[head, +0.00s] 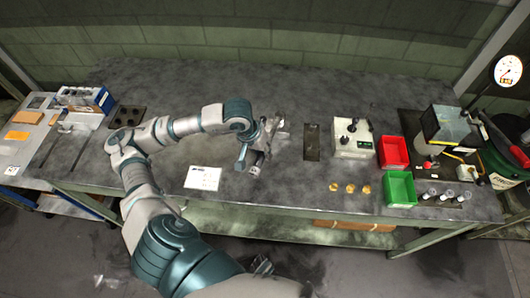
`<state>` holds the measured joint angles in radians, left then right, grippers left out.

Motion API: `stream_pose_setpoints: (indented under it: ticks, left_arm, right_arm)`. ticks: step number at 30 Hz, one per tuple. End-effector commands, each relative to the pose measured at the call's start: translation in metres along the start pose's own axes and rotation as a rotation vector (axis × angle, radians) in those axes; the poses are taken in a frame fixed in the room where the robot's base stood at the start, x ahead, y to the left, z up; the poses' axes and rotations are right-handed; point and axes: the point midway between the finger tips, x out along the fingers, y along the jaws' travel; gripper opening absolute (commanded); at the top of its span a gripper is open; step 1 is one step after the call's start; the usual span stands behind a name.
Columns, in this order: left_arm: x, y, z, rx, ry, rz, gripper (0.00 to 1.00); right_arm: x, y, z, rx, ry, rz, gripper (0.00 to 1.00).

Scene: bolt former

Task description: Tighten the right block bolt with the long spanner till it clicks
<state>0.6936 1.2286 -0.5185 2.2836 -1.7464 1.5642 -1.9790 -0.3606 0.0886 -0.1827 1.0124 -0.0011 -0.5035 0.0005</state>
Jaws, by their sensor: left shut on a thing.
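My left gripper (258,154) is above the middle of the workbench, near its front edge. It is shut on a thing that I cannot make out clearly. Grey metal parts (272,130) show beside the gripper; I cannot tell which belong to the gripper, a held tool or the block. I cannot clearly pick out the long spanner or the right block bolt. A pale box with black knobs (352,138) stands to the right of the gripper, apart from it.
A white sheet (203,178) lies left of the gripper. Right are a dark plate (312,142), brass pieces (351,188), a red bin (393,152), a green bin (399,188) and a machine with a gauge (508,70). The bench (220,85) is clear at the back.

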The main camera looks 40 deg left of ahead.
Motion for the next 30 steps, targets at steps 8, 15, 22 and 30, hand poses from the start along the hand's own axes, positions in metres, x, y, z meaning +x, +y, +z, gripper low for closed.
stream_pose_setpoints:
  ticks: [8, 15, 22, 30]
  left_arm:
    - [0.000, 0.001, -0.001, -0.011, 0.005, -0.006, 0.00]
    - [0.002, 0.009, -0.001, -0.059, 0.016, -0.013, 0.00]
    - [0.004, 0.014, -0.001, -0.093, 0.025, -0.019, 0.00]
    - [0.004, 0.015, -0.001, -0.096, 0.026, -0.018, 0.00]
  right_arm:
    - [0.001, 0.000, 0.002, 0.000, -0.003, 0.000, 0.50]
    - [0.000, 0.000, 0.001, 0.000, -0.003, 0.000, 0.50]
    - [-0.001, 0.000, 0.000, 0.000, -0.001, -0.001, 0.50]
    - [-0.001, 0.000, -0.001, 0.000, 0.000, -0.001, 0.50]
